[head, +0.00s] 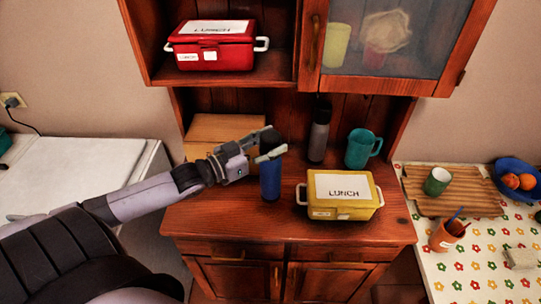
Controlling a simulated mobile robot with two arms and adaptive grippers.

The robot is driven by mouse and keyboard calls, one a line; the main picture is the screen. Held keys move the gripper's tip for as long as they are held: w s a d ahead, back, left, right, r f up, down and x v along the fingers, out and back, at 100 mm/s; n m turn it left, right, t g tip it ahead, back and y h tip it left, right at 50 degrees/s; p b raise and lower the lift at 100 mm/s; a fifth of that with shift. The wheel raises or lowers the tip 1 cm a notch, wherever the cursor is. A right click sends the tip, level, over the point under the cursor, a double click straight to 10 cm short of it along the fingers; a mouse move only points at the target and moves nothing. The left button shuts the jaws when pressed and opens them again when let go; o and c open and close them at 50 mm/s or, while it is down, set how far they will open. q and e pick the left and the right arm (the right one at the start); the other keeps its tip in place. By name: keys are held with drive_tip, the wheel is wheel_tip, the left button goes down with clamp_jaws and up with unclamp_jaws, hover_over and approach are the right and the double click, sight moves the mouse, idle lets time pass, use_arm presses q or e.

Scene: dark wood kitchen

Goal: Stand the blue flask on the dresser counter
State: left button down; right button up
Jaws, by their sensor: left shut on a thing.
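The blue flask (270,181) with a dark top is upright over the dresser counter (225,222), left of the yellow lunch box. My left gripper (270,143) reaches in from the left and is shut on the flask near its dark top. The flask's base appears at or just above the wood; I cannot tell whether it touches. My right gripper is not in view.
A yellow lunch box (340,208) stands close to the right of the flask. Behind are a grey-black flask (319,137), a teal mug (360,149) and a wooden box (215,129). A red lunch box (213,52) sits on the shelf above. The counter's front left is clear.

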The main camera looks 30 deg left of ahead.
sight(270, 169)
use_arm(q)
drive_tip(key=shift+f, duration=0.5)
wheel_tip(270, 169, down, 3)
drive_tip(key=shift+f, duration=0.4)
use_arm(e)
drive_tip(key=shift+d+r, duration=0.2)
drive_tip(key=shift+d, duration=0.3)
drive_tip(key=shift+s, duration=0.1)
use_arm(q)
drive_tip(key=shift+f, duration=0.15)
drive_tip(key=c, duration=0.8)
unclamp_jaws()
drive_tip(key=shift+c, duration=0.2)
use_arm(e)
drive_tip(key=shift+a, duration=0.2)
